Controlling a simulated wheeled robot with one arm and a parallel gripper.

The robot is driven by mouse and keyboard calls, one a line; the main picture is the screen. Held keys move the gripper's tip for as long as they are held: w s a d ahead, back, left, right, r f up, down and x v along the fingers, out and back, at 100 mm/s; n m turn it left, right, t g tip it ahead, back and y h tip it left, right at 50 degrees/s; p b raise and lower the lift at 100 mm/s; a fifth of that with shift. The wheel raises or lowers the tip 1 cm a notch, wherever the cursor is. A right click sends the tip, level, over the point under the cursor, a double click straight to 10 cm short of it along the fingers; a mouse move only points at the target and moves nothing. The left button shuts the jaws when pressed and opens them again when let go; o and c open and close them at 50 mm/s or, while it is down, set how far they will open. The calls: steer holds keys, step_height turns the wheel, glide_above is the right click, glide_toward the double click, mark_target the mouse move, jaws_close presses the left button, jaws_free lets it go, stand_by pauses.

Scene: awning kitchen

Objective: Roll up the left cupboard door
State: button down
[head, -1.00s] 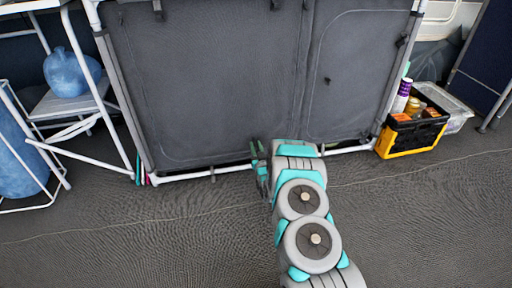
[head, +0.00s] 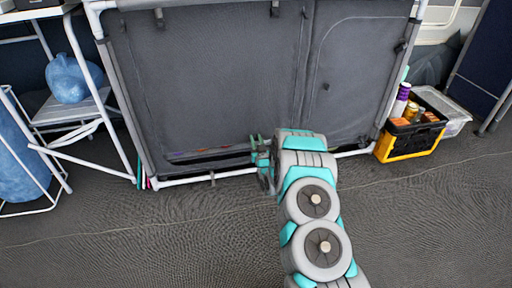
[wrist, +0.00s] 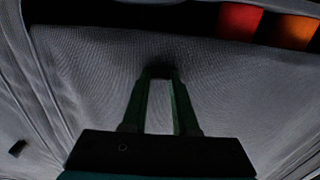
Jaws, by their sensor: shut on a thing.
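The left cupboard door (head: 215,85) is a dark grey fabric panel in a white tube frame. Its lower edge is lifted a little off the bottom bar, and a dark gap with coloured items shows beneath it. My gripper (head: 262,155) is at the lower right part of this door. In the wrist view my gripper's fingers (wrist: 160,80) reach to the grey fabric (wrist: 220,90) and are shut on it. The exact pinch at the tips is dark. Red (wrist: 238,21) and orange (wrist: 295,31) items show inside the cupboard beyond the fabric edge.
The right cupboard door (head: 355,80) hangs closed. A black and yellow crate (head: 410,148) with bottles stands on the floor at the right. The floor in front is clear.

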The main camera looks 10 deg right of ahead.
step_height(320, 180, up, 51)
steer(key=p, duration=0.5)
steer(key=shift+p, duration=0.3)
steer(key=c, duration=1.1)
jaws_free()
steer(key=o, duration=0.4)
steer(key=shift+f, duration=0.15)
glide_toward(253, 9)
steer(key=shift+s+d, duration=0.1)
steer(key=shift+s, duration=0.75)
